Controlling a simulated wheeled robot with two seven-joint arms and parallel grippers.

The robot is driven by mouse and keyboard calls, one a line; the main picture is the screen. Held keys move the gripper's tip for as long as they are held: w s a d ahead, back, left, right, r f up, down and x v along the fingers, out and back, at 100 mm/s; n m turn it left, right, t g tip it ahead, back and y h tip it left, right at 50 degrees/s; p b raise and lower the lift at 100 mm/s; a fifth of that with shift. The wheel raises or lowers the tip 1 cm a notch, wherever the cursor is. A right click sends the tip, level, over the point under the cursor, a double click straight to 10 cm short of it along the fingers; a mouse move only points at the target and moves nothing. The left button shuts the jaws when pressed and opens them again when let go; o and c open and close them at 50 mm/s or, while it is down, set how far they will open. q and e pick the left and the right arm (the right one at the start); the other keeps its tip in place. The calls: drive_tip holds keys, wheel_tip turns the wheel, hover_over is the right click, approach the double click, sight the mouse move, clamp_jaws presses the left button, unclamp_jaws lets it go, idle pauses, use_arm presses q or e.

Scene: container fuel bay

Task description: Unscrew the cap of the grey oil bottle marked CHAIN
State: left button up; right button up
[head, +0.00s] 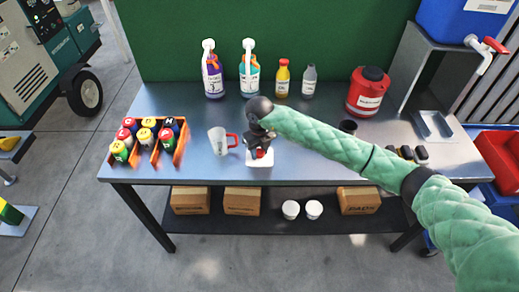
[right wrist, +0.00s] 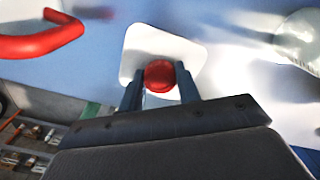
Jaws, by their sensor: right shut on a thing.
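A small grey bottle (head: 309,82) stands upright at the back of the table; its label is too small to read and I cannot tell whether a cap is on it. My right gripper (head: 262,147) is well in front of it, apart from it, low over a white square pad (head: 259,162). In the right wrist view the right gripper (right wrist: 160,92) is shut on a round red cap-like thing (right wrist: 159,74) above the white pad (right wrist: 186,47). What lies under the red thing is mostly hidden. My left gripper is not in view.
A jug (head: 219,142) with a red handle stands left of the pad. An orange crate (head: 157,158) of bottles is farther left. A yellow bottle (head: 282,80), spray bottles (head: 213,80) and a red can (head: 367,93) line the back. My right arm crosses the table's right half.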

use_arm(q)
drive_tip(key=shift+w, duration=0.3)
use_arm(e)
drive_tip(key=shift+f, duration=0.15)
drive_tip(key=o, duration=1.1)
drive_tip(key=shift+c, duration=0.2)
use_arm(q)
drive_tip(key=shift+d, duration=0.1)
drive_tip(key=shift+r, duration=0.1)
